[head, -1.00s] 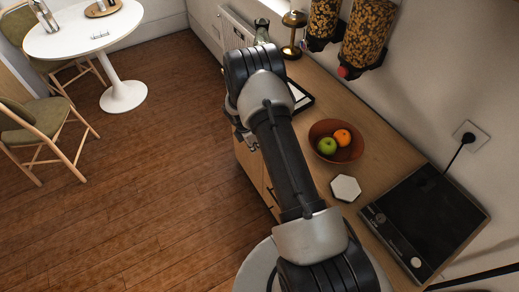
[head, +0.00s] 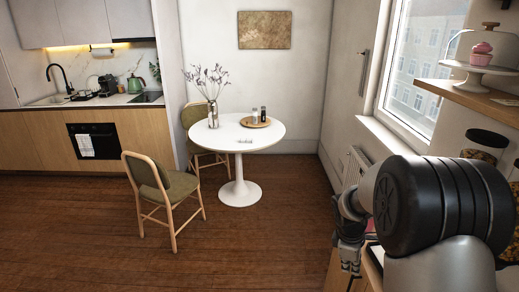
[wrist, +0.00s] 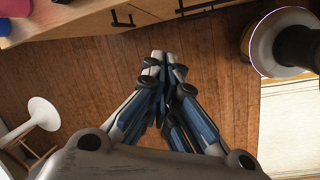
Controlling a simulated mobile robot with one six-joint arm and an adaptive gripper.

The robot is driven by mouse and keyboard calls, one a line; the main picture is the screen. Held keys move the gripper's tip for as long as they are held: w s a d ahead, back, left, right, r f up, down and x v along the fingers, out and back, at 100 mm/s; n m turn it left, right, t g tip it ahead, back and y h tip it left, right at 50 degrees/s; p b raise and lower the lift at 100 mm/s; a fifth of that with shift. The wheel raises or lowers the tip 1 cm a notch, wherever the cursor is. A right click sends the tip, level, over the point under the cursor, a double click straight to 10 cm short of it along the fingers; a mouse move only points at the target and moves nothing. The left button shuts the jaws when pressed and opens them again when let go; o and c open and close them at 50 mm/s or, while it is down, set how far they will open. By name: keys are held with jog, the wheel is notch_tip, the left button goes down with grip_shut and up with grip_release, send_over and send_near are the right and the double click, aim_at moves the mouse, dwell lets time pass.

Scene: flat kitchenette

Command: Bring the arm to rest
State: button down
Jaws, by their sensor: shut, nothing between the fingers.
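My gripper (wrist: 167,62) is in the middle of the wrist view, its fingers together and empty, above the wooden floor (wrist: 215,65). In the head view my gripper (head: 350,258) hangs at the lower right, partly covered by my arm. My arm is folded, with its big dark joint in front of the counter side. No object is held.
A wooden counter (wrist: 75,22) with drawers runs close beside my gripper. A round white table (head: 262,138) and a chair (head: 165,192) stand across the room. A shelf (head: 468,90) juts out at the right. The floor at left is clear.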

jog(key=s+a+r+m+t+y, duration=0.1)
jog(key=s+a+r+m, duration=0.2)
jog(key=s+r, duration=0.4)
jog(key=s+a+r+m+t, duration=0.1)
jog(key=s+a+r+m, duration=0.25)
jog(key=s+r, duration=0.4)
jog(key=s+a+r+m, duration=0.2)
jog(key=s+a+m, duration=0.1)
jog(key=s, duration=0.4)
jog(key=s+a+r+m+t+y, duration=0.1)
jog(key=s+a+r+m, duration=0.1)
jog(key=s, duration=0.5)
jog(key=shift+a+r+m+y, duration=0.25)
jog(key=shift+a+m+y, duration=0.05)
jog(key=shift+a+m, duration=0.15)
